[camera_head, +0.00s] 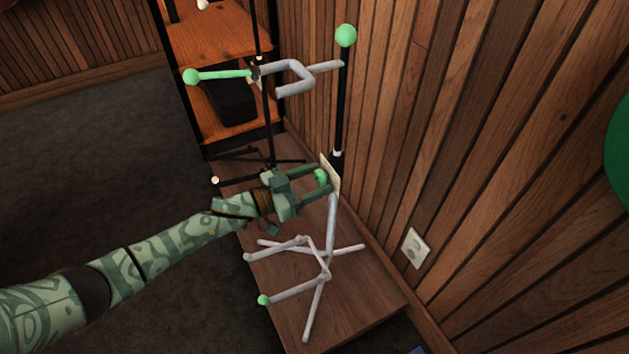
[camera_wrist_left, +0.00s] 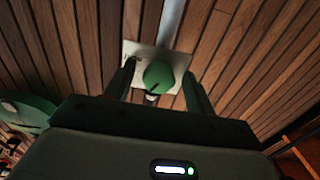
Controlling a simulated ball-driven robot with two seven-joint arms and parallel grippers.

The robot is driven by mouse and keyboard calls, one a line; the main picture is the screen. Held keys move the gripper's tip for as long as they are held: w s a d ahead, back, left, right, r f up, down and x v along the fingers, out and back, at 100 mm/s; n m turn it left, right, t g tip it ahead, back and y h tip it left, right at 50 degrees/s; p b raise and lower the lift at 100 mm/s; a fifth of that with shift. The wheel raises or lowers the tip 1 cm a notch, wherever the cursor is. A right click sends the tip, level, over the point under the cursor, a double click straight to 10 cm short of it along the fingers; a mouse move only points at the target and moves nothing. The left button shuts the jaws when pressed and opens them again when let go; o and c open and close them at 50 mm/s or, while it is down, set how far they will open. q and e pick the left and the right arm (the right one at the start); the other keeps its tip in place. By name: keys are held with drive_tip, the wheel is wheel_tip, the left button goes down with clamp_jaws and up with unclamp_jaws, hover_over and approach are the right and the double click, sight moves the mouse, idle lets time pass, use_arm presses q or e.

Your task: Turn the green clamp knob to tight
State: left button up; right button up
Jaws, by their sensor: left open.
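The green clamp knob (camera_head: 320,177) sits on the upright pole of a stand, in front of a small pale plate (camera_head: 331,176). My left gripper (camera_head: 318,182) reaches in from the left at the knob's height, its fingers pointing at the plate. In the left wrist view the knob (camera_wrist_left: 159,75) shows as a round green ball with a dark mark, between the two open fingers (camera_wrist_left: 157,85). The fingers stand on either side of it, with a gap visible at least on the left. The right gripper is not in view.
The stand has grey legs (camera_head: 315,303) on a low wooden platform (camera_head: 370,300), and a grey upper yoke (camera_head: 292,72) with green ball ends. A wooden shelf (camera_head: 215,45) stands behind. A panelled wall with a pale socket plate (camera_head: 416,248) is close on the right. Dark floor lies open at left.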

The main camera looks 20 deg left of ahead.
use_arm(q)
drive_tip(key=c, duration=1)
drive_tip(key=shift+o, duration=0.2)
